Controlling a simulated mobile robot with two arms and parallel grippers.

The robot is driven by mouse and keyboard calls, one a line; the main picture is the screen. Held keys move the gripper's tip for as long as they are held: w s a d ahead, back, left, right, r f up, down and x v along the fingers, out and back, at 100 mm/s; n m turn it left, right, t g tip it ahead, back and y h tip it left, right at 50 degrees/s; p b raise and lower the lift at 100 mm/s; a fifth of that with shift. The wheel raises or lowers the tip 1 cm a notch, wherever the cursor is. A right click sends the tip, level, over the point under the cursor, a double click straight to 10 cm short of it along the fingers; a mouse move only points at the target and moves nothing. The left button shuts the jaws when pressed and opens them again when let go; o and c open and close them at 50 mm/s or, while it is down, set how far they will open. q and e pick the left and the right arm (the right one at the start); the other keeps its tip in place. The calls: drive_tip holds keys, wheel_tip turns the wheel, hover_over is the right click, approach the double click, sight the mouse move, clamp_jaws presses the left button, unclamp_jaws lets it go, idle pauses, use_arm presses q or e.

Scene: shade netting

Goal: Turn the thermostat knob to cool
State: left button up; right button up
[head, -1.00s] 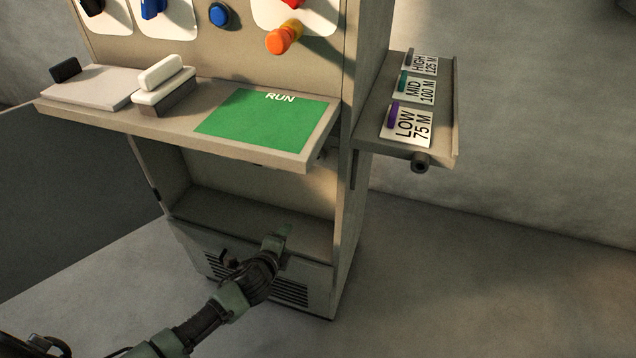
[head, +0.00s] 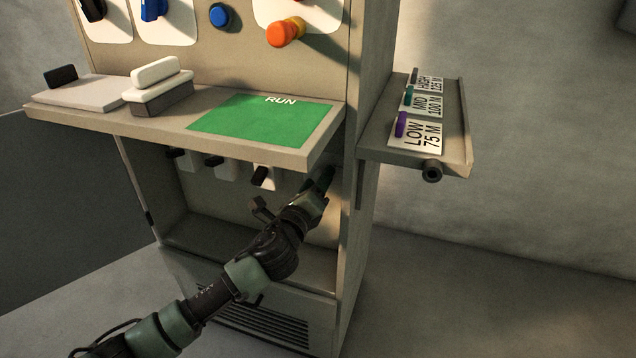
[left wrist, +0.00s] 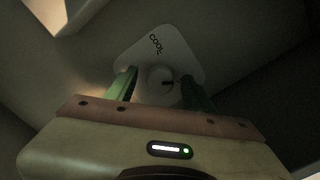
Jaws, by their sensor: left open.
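The thermostat knob (left wrist: 160,78) is a pale round knob with a dark mark, seen in the left wrist view. It sits on a pale plate (left wrist: 184,48) with the word COOL near its upper edge. The mark points to the right in that view, not at the word. My left gripper (left wrist: 160,74) is open, with one green finger on each side of the knob; I cannot tell whether they touch it. In the head view my left gripper (head: 322,184) is under the shelf, by the recess's right wall, and the knob is hidden there. My right gripper is not in view.
A shelf (head: 170,122) with a green RUN panel (head: 265,118) overhangs the recess. Several small dark switches, one a dark lever (head: 263,177), line the recess's back wall left of my gripper. A side tray (head: 400,155) with labelled cards juts out at right.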

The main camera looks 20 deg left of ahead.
use_arm(q)
drive_tip(key=shift+w, duration=0.3)
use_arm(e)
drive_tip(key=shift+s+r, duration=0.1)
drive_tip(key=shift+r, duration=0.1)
use_arm(q)
clamp_jaws()
drive_tip(key=shift+n, duration=0.3)
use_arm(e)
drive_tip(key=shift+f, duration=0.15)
use_arm(q)
drive_tip(key=shift+f+n+p, duration=0.15)
drive_tip(key=shift+n+p, duration=1.55)
drive_tip(key=shift+n, duration=2.7)
drive_tip(key=shift+f+n+p, duration=0.1)
drive_tip(key=shift+n+p, duration=1.55)
drive_tip(key=shift+n, duration=2.75)
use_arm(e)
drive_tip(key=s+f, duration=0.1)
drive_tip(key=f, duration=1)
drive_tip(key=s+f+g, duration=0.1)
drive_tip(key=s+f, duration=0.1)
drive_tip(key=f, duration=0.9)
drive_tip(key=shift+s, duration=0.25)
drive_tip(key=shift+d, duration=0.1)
